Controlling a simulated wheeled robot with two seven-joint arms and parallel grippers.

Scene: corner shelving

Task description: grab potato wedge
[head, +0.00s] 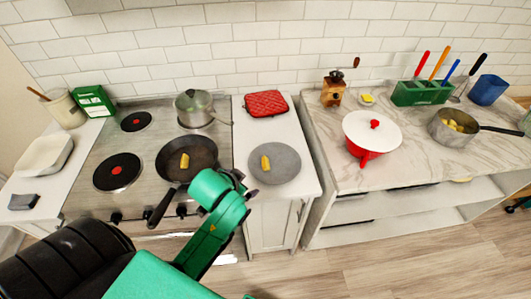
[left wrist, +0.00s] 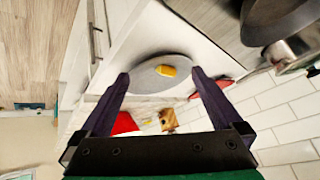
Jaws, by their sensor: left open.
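A yellow potato wedge (head: 265,162) lies on a round grey plate (head: 285,172) on the narrow white counter right of the stove. Another yellow wedge (head: 184,161) lies in the black frying pan (head: 203,150) on the stove. More yellow pieces (head: 453,125) are in a grey saucepan (head: 440,132) on the right counter. My left gripper (head: 243,181) is above the counter's front, just left of the plate. In the left wrist view its fingers (left wrist: 159,78) are open and empty, with the plate's wedge (left wrist: 167,71) beyond and between them. My right gripper is not in view.
A red trivet (head: 266,103) lies behind the plate. The frying pan's handle (head: 162,207) sticks out near my left arm. The front of the marble counter is mostly clear.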

